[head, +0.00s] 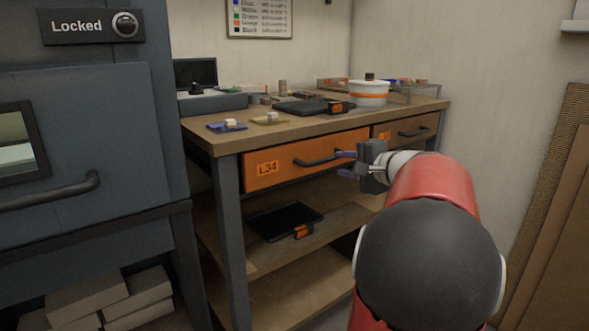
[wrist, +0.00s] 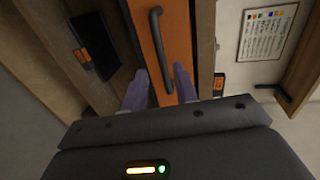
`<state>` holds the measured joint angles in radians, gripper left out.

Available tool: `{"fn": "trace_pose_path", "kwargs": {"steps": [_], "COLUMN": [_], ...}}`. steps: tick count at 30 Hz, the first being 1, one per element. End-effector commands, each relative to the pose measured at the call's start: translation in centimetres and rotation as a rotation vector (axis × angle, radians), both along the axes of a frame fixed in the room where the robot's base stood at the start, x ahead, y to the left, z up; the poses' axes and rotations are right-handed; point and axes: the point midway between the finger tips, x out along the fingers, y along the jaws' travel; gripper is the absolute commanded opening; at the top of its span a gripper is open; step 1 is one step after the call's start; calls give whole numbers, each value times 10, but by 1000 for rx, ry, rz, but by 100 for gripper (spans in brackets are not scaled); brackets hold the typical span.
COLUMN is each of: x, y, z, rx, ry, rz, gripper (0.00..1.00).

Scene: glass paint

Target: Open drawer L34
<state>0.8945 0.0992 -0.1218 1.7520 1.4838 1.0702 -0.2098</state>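Drawer L34 (head: 267,176) is the left, orange-fronted drawer under the wooden worktop, and its front looks flush with the bench. Its dark bar handle (head: 318,161) runs across the front. My gripper (head: 346,163) is in front of the drawer, near the right end of this handle. In the wrist view the handle (wrist: 160,45) runs upright on the orange front, and its lower end lies between the two purple fingers of my gripper (wrist: 160,90). The fingers are apart with gaps on both sides. I cannot tell how much depth separates them from the handle.
A second drawer (head: 405,131) with a handle is to the right. The worktop (head: 210,137) holds a white pot (head: 369,93), a dark tablet (head: 300,106) and small parts. A lower shelf holds another dark tablet (head: 285,221). A grey cabinet (head: 110,120) marked Locked stands at left.

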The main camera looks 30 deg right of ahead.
Motion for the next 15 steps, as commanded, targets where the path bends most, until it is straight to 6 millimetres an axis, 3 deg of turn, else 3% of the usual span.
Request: {"fn": "trace_pose_path", "kwargs": {"steps": [5,15], "x": [13,63], "y": [-6,-1], "z": [-1,-11], "rx": [8,8], "ry": [-13,-11], "rz": [-11,-10], "gripper": [29,29]}}
